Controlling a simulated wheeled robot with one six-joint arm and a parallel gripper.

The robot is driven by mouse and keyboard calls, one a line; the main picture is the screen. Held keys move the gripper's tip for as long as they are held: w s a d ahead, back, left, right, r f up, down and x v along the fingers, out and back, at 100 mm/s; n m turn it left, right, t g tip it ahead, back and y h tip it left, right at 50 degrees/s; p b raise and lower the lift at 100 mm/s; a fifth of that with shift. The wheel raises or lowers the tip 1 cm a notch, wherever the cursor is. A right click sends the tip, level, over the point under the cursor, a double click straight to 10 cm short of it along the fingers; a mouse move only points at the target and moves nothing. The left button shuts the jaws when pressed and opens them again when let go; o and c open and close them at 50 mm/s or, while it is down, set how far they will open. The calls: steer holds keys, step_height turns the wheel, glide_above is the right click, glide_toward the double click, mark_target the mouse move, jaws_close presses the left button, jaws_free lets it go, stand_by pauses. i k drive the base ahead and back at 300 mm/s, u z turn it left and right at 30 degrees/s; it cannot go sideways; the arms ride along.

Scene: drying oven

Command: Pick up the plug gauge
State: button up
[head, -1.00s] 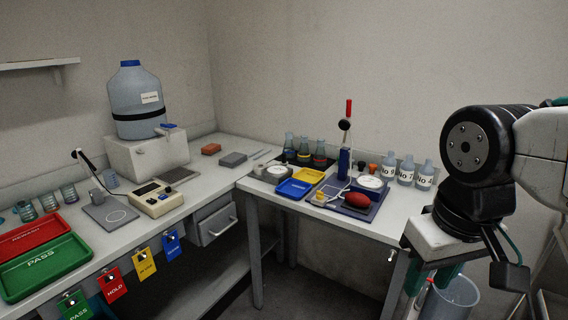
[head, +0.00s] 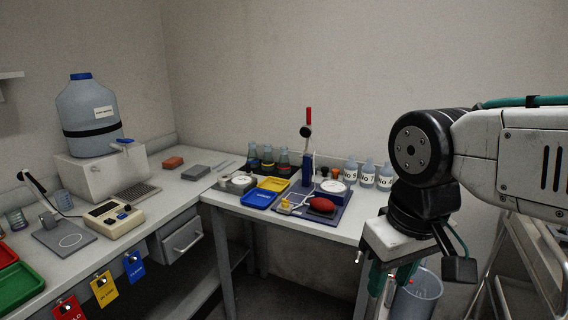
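I cannot make out the plug gauge for sure in the head view. A thin upright piece with a red top (head: 308,116) stands on the blue mat at the back bench, but I cannot tell what it is. My gripper (head: 389,280) hangs at the lower right, pointing down, in front of the right end of the bench. Its green fingers show apart, and their tips are near the lower edge of the picture. A small reddish spot shows between or behind them, too small to identify. My gripper is well away from the things on the bench.
The back bench holds a blue tray (head: 261,199), a yellow tray (head: 273,184), a red bulb (head: 321,205) and several bottles (head: 367,174). A ladder-like frame (head: 538,245) is at the right. A large water jug (head: 88,115) stands left.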

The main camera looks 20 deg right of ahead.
mark_target(247, 172)
steer(key=u, duration=1.6)
steer(key=i, duration=1.75)
steer(key=z, duration=2.35)
steer(key=i, duration=1)
